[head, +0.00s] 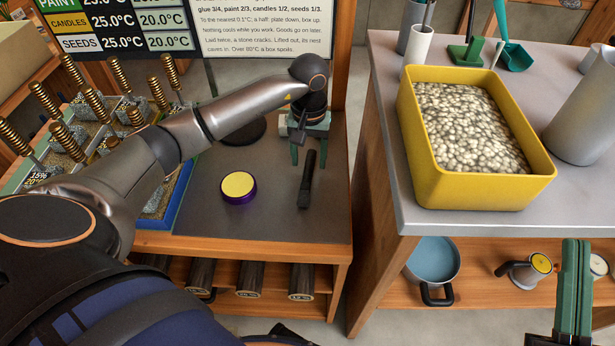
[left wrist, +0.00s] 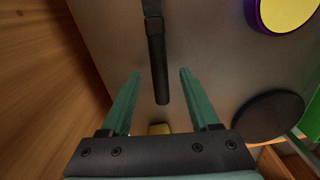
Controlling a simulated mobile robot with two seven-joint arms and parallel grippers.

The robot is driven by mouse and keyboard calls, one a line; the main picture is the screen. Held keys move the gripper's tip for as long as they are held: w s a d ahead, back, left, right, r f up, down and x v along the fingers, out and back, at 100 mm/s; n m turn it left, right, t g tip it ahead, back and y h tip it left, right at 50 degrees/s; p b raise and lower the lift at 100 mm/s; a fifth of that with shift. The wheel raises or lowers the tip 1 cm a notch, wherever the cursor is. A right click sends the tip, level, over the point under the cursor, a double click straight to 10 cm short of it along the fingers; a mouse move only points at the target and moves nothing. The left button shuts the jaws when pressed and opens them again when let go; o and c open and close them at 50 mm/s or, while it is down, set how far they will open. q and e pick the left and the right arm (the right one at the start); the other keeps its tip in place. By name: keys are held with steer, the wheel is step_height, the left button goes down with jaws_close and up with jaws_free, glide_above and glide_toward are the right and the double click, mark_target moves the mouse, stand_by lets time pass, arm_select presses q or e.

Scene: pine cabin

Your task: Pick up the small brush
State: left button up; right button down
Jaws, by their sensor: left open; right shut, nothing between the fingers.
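The small brush (head: 306,180) appears as a slim dark handle lying on the grey bench top; I cannot make out its bristles. My left gripper (head: 310,148) is open and empty at the far end of the brush, with its green fingers pointing down. In the left wrist view the dark brush handle (left wrist: 158,65) runs between the two open fingers (left wrist: 158,85), apart from both. My right gripper (head: 575,250) is shut and empty at the lower right, away from the brush.
A purple tin with a yellow top (head: 238,187) sits left of the brush, and a dark round disc (left wrist: 265,115) lies nearby. A blue-edged tray (head: 178,205) with brass-coloured coiled pieces is further left. A yellow tub of pale pebbles (head: 408,110) stands on the right-hand table.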

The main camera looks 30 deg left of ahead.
arm_select(q)
steer(key=shift+f, duration=0.9)
jaws_close()
arm_select(e)
steer(key=shift+s+a+r+n+t+y, duration=0.15)
steer(key=shift+s+r+n+y, duration=0.15)
steer(key=shift+r, duration=0.25)
steer(key=shift+s+d+r+n+t+y, duration=0.1)
steer(key=shift+s+r+n+t+y, duration=0.15)
steer(key=shift+r, duration=0.25)
